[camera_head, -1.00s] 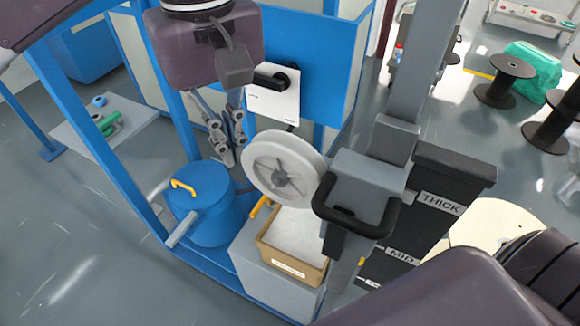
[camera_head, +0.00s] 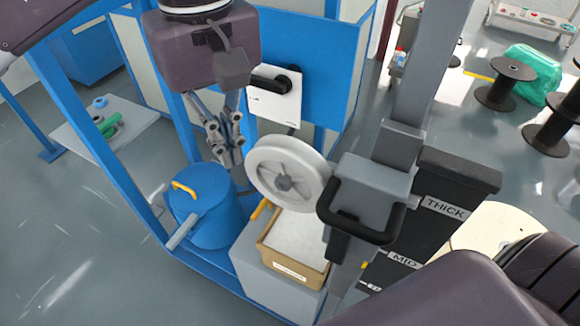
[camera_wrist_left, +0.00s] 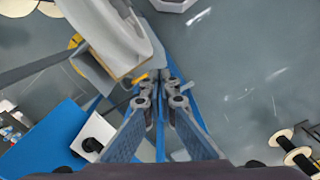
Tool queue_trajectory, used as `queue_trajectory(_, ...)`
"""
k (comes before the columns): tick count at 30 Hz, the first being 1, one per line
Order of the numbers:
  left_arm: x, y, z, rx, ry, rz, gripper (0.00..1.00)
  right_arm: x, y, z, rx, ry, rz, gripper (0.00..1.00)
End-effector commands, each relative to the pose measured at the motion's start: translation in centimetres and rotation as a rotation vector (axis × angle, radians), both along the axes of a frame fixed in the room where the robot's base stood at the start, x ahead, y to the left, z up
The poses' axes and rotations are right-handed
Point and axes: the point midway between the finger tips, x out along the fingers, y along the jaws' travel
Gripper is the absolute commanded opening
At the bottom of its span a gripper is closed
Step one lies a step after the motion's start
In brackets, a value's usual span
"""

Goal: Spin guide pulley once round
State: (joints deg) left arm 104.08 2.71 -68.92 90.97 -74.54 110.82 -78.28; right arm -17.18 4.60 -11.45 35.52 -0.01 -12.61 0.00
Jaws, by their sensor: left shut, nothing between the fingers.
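The guide pulley (camera_head: 268,158) is a pale grey spoked wheel with a darker hub in the middle of the head view. It also shows large and close at the upper left of the left wrist view (camera_wrist_left: 118,35). My left gripper (camera_head: 229,160) hangs just left of the pulley's rim, pointing down, above the blue drum. Its fingers are shut and empty, and in the left wrist view its tips (camera_wrist_left: 160,88) are near each other. Contact with the rim cannot be made out. My right gripper is not in view.
A blue drum (camera_head: 212,215) with a yellow handle stands below the gripper. A tan bin (camera_head: 290,268) sits under the pulley. A grey block with a black handle (camera_head: 372,190) is right of it. A white switch panel (camera_head: 275,98) is behind. Black spools (camera_head: 505,85) stand far right.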

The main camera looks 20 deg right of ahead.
Motion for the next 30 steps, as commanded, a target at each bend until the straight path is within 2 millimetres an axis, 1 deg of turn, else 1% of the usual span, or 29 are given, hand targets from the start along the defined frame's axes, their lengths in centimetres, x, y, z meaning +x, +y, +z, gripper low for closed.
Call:
queue_trajectory(2, 0.0, 0.0, 0.2, 0.000, 0.000, 0.000, 0.00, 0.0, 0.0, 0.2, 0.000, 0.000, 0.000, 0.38)
queue_trajectory(5, 0.0, 0.0, 1.1, -0.001, 0.000, 0.000, 0.00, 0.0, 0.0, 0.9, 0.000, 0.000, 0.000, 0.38)
queue_trajectory(15, 0.0, 0.0, 6.2, 0.000, -0.001, 0.000, 0.00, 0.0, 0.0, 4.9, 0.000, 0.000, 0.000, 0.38)
queue_trajectory(19, 0.0, 0.0, 7.9, 0.000, 0.000, 0.001, 0.00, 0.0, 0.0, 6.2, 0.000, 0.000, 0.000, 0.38)
queue_trajectory(21, 0.0, 0.0, 8.3, 0.000, 0.000, 0.001, 0.00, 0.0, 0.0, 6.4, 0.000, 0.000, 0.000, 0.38)
queue_trajectory(30, -0.1, -0.1, 8.1, 0.000, 0.000, -0.001, 0.00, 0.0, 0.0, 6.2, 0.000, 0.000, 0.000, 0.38)
